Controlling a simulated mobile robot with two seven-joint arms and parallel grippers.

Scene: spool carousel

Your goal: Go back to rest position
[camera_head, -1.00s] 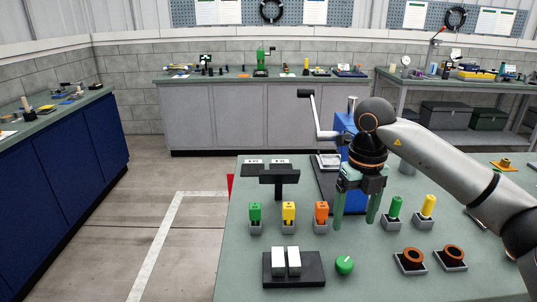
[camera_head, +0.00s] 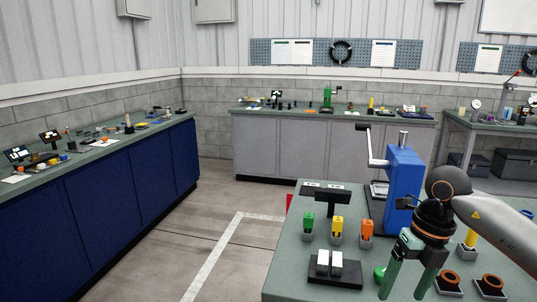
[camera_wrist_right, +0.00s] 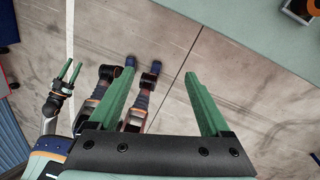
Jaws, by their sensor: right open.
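My right gripper (camera_head: 406,280) hangs at the lower right of the head view, over the green table (camera_head: 285,278). Its two green fingers are spread, with nothing between them. They show apart and empty in the right wrist view (camera_wrist_right: 160,105), with the floor beyond. A green knob (camera_head: 380,273) is partly hidden behind one finger. My left gripper (camera_wrist_right: 70,72) shows small at the left of the right wrist view; I cannot tell how far its fingers are apart. It is not in the head view.
A blue crank machine (camera_head: 404,180) stands behind my right gripper. Green (camera_head: 308,222), yellow (camera_head: 337,225) and orange (camera_head: 366,229) pieces stand in holders left of it. Two white blocks (camera_head: 336,262) sit on a black base. Floor left of the table is clear.

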